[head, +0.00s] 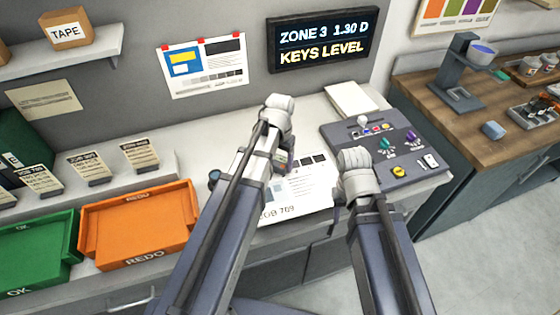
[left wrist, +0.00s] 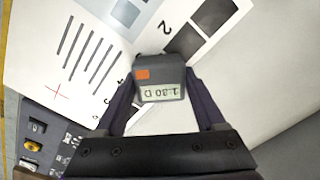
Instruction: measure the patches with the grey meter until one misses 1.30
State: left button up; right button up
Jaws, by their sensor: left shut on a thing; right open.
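The grey meter (left wrist: 160,78) is between the fingers of my left gripper (left wrist: 161,102) in the left wrist view. It has an orange mark and a small display, upside down there, that seems to read 1.30 D. The meter is over the white printed sheet (head: 292,208), near dark and grey patches (left wrist: 215,18) and a printed 2. Whether it touches the sheet is unclear. In the head view my left arm partly hides the meter and sheet. My right gripper (head: 338,193) is open beside the sheet's right edge, partly hidden by its wrist.
A wall display (head: 322,38) reads "ZONE 3 1.30 D" and "KEYS LEVEL". A control console (head: 400,170) with knobs and buttons stands right of the sheet. An orange REDO tray (head: 140,225) and a green OK tray (head: 35,250) are at left. Job cards (head: 88,168) stand behind them.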

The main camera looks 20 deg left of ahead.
pick_arm(q)
notch_tip(320, 180, up, 3)
jog(key=p, duration=0.3)
dwell(0.4)
dwell(1.2)
